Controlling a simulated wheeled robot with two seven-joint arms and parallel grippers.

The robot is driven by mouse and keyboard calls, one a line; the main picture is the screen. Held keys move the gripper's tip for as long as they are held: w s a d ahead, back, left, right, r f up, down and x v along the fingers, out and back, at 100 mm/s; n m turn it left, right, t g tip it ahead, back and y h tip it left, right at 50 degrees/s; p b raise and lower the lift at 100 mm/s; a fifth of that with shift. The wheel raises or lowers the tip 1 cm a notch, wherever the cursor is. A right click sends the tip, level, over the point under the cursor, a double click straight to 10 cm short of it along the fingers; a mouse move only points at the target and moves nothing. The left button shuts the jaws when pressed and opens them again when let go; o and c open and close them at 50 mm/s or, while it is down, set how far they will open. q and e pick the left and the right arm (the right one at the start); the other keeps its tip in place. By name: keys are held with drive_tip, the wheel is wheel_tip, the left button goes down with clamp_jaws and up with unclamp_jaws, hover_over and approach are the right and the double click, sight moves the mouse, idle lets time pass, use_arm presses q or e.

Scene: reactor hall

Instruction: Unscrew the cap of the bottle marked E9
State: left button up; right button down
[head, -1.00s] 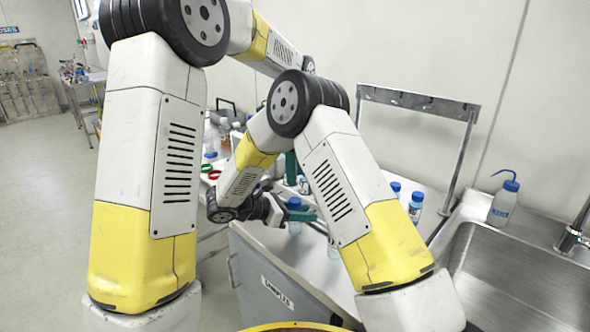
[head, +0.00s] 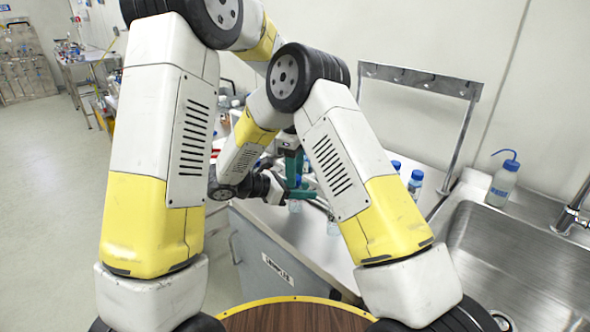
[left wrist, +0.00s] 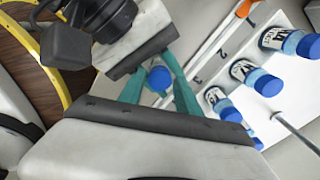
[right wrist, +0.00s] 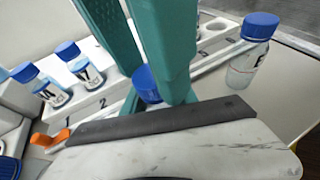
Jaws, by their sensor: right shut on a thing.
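A small clear bottle with a blue cap (head: 296,182) stands at the left part of the counter. Its mark is hidden. My right gripper (head: 300,194) reaches in level from the left and is shut on this bottle below the cap. My left gripper (head: 292,165) points down from above, its teal fingers apart, close over the cap. The blue cap (left wrist: 158,78) shows between teal fingers in the left wrist view, and the cap (right wrist: 147,84) is partly covered by the left fingers in the right wrist view.
A white rack (right wrist: 110,98) holds several blue-capped bottles. Another blue-capped bottle (right wrist: 250,60) stands to the right in the right wrist view. At the counter's right are a wash bottle (head: 503,180) and a steel sink (head: 520,250). A metal frame (head: 420,80) stands behind.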

use_arm(q)
drive_tip(key=shift+c, duration=0.4)
clamp_jaws()
drive_tip(key=n, duration=1.3)
drive_tip(key=shift+r, duration=0.1)
drive_tip(key=n, duration=0.7)
drive_tip(key=shift+n, duration=0.3)
drive_tip(key=shift+o, duration=1.7)
unclamp_jaws()
